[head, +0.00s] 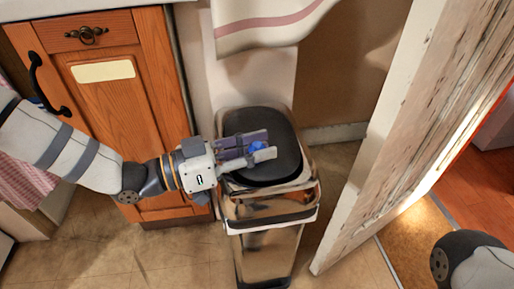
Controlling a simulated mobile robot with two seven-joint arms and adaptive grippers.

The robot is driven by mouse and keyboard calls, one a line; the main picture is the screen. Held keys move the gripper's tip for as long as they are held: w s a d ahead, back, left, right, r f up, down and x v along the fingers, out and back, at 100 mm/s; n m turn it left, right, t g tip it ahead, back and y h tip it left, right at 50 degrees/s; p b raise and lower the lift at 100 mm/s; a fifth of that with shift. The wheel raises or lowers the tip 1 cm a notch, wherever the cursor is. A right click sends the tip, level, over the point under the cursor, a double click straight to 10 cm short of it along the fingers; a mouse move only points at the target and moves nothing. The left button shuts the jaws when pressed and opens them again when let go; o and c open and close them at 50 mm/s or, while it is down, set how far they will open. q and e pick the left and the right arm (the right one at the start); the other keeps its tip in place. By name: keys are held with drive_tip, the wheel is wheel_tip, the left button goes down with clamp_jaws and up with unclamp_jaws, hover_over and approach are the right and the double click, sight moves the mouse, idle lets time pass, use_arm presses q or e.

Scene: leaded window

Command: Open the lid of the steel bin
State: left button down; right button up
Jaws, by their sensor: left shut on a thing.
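The steel bin (268,250) stands on the floor in the middle of the head view, with shiny sides. Its black lid (275,172) lies flat on top and looks closed. My left gripper (256,148) reaches in from the left over the lid. Its fingers are shut on a small blue piece (257,147) above the lid. The fingers cover part of this piece, so I cannot tell whether it is fixed to the lid. My right gripper is out of view; only part of my right arm shows at the lower right.
A wooden cabinet (112,92) with a black handle (45,85) stands left of the bin. A worn white door (410,130) stands open on the right. A striped cloth (265,22) hangs above the bin. Tiled floor (130,262) is clear at the front left.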

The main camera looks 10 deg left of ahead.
use_arm(q)
drive_tip(key=w+a+r+n+p, duration=0.1)
drive_tip(key=w+r+n+p, duration=0.1)
drive_tip(key=r+n+p, duration=0.1)
drive_tip(key=w+r+n+g+p, duration=0.1)
drive_tip(key=w+r+n+p, duration=0.2)
drive_tip(key=r+p, duration=0.3)
drive_tip(key=shift+w+a+r+y, duration=0.2)
drive_tip(key=shift+a+r+y, duration=0.2)
drive_tip(key=shift+r, duration=0.2)
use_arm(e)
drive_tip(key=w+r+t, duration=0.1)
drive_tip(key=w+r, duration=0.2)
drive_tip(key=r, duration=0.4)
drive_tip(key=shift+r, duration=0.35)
